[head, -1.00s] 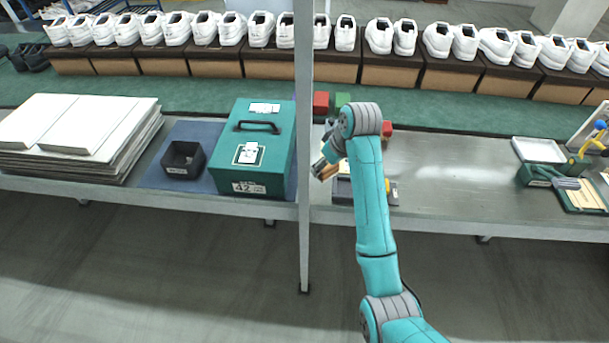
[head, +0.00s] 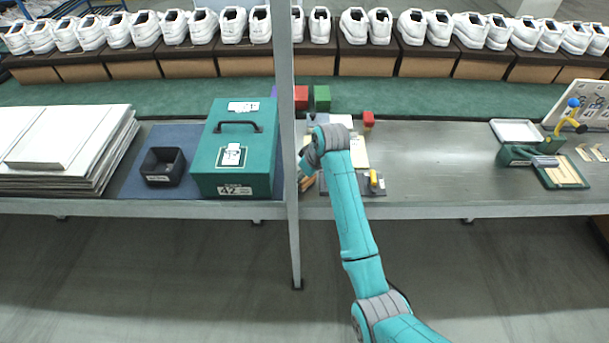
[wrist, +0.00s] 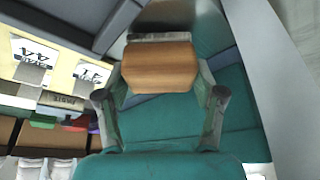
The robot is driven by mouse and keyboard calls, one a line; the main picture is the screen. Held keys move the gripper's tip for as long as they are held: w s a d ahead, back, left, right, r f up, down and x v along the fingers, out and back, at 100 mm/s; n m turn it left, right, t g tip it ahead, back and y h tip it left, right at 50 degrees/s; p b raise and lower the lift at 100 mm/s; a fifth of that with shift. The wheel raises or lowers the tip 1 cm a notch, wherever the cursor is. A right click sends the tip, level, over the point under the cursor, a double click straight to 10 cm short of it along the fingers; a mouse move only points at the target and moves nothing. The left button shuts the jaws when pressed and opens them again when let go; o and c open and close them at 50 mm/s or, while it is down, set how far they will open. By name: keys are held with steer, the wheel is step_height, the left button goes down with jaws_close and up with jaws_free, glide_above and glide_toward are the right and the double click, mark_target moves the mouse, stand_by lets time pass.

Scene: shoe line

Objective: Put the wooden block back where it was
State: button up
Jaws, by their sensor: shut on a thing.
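The wooden block (wrist: 160,68) is orange-brown and sits between the two fingers of my gripper (wrist: 162,76) in the wrist view. The gripper is shut on it. In the head view, my gripper (head: 306,170) is just right of the grey post, over the front part of the bench, and points down-left. Only a small piece of the block (head: 308,184) shows there, below the gripper. I cannot tell whether the block touches the bench. The spot where the block was before is not marked in view.
A grey post (head: 292,220) stands close left of my gripper. Left of it are a green box (head: 210,180) marked 42 and a small black bin (head: 163,168). Bare bench (head: 440,160) extends further right.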

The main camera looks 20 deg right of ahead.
steer(key=shift+f, duration=0.25)
steer(key=o, duration=1)
steer(key=shift+f, duration=0.1)
steer(key=v, duration=1.2)
